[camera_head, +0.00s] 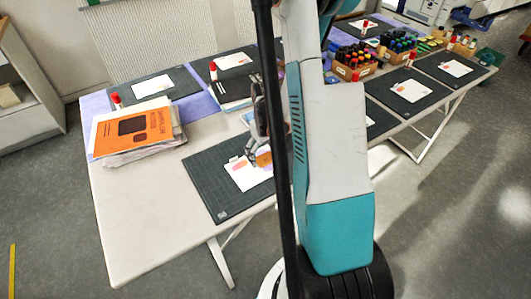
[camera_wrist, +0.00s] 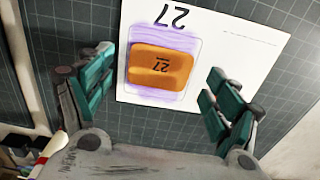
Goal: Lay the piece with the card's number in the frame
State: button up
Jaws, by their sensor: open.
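The white card (camera_wrist: 240,50) lies on a dark green gridded cutting mat (camera_wrist: 80,25) and bears the printed number 27, upside down in the wrist view. A purple-edged frame (camera_wrist: 160,33) is drawn on it. In the head view my gripper (camera_head: 257,147) is low over the card (camera_head: 243,178), partly hidden by my arm.
An orange-covered stack of papers (camera_head: 135,130) lies left of the mat (camera_head: 205,190). More mats with white cards and red-capped glue sticks (camera_head: 116,99) stand around the tables. Boxes of markers (camera_head: 352,65) are at the back. The table's front left (camera_head: 140,220) is clear.

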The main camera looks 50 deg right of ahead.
notch_tip(320, 180, up, 12)
dwell(0.7)
dwell(0.4)
